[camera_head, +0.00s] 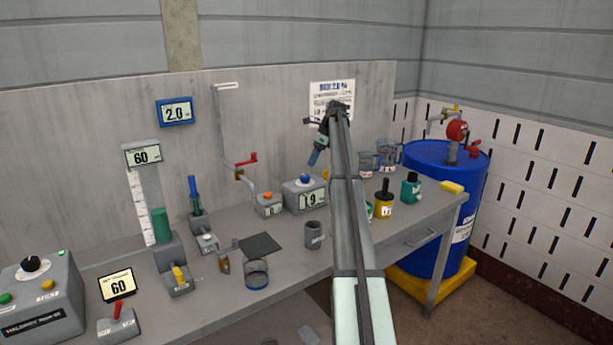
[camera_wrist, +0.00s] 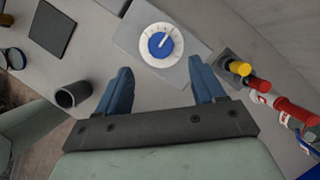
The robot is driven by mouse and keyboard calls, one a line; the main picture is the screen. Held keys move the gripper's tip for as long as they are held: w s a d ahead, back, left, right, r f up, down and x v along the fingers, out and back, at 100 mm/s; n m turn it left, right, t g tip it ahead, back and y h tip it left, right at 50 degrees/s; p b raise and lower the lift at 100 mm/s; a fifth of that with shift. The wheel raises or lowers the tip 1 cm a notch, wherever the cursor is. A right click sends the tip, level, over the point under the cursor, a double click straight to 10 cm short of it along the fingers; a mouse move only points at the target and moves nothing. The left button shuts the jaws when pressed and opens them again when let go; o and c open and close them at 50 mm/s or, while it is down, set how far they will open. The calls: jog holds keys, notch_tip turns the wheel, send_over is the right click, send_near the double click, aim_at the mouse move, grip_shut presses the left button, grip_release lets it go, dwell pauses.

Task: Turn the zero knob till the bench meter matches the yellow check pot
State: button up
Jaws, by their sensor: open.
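The bench meter (camera_head: 305,199) is a grey box on the bench; its display seems to read 1.9. Its blue knob (camera_head: 306,179) is on top and also shows in the wrist view (camera_wrist: 159,48), on a white dial with its white mark pointing up and slightly right. The yellow check pot (camera_head: 383,211) with a black top stands to the right, beyond my arm; its label is too small to read surely. My gripper (camera_head: 315,157) is open and empty, above the meter. In the wrist view its two blue fingers (camera_wrist: 160,68) are spread below and either side of the knob, apart from it.
A grey box with an orange button (camera_head: 268,206) stands left of the meter. A grey cup (camera_head: 314,236) is in front. A green bottle (camera_head: 410,190) stands near the yellow pot. A blue-framed wall display (camera_head: 175,111) reads 2.0. Bench space in front of the meter is partly clear.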

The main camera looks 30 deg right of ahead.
aim_at(306, 176)
jog(key=x, duration=0.8)
jog(key=shift+w+f, duration=0.1)
jog(key=shift+f, duration=0.2)
jog(key=c, duration=1.1)
